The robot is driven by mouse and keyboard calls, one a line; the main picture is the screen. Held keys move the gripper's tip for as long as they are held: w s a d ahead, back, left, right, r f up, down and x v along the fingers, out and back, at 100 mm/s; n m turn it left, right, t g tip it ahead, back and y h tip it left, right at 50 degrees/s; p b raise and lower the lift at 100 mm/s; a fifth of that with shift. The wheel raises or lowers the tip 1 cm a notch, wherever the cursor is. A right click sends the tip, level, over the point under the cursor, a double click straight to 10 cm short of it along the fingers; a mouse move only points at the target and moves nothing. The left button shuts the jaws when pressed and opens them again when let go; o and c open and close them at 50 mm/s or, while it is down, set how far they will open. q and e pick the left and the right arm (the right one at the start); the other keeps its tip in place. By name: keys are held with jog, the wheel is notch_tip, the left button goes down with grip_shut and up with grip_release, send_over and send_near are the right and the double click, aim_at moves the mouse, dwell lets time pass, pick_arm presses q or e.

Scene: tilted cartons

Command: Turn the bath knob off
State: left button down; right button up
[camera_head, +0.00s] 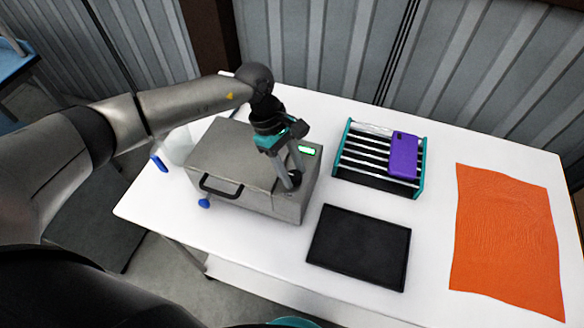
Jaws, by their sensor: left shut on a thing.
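The bath (232,165) is a grey metal box on the white table, with a black handle (220,188) on its lid. A lit green display (307,150) shows on its right part. My left gripper (291,176) reaches down over the bath's front right part, below the display. Its fingers are shut on a small dark round knob (291,183). The fingers partly hide the knob, so its turned position cannot be told.
Right of the bath stands a teal-sided rack (422,170) with a purple object (404,155) on it. A black tray (358,247) lies in front of the rack. An orange cloth (508,240) covers the right end. Small blue objects (204,203) show by the bath.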

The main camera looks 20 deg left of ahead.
pick_arm(q)
jog(key=shift+n, duration=0.3)
jog(key=n+t, duration=0.1)
jog(key=n, duration=0.2)
jog(key=shift+s+t+p, duration=0.1)
jog(key=shift+t+p, duration=0.2)
jog(key=n+t, duration=0.1)
jog(key=n, duration=0.2)
jog(key=n+t+p, duration=0.1)
jog(key=n, duration=0.1)
jog(key=shift+s+r+n+p, duration=0.1)
jog(key=shift+s+n+p, duration=0.05)
jog(key=shift+n+p, duration=0.2)
jog(key=n+t+y, duration=0.1)
jog(key=n, duration=0.2)
jog(key=shift+d+n+p, duration=0.1)
jog(key=shift+n+p, duration=0.25)
jog(key=shift+p, duration=0.05)
jog(key=shift+s+n+t+y, duration=0.1)
jog(key=shift+n+t+y, duration=0.55)
jog(key=shift+n, duration=1.25)
jog(key=shift+c, duration=2.1)
grip_release()
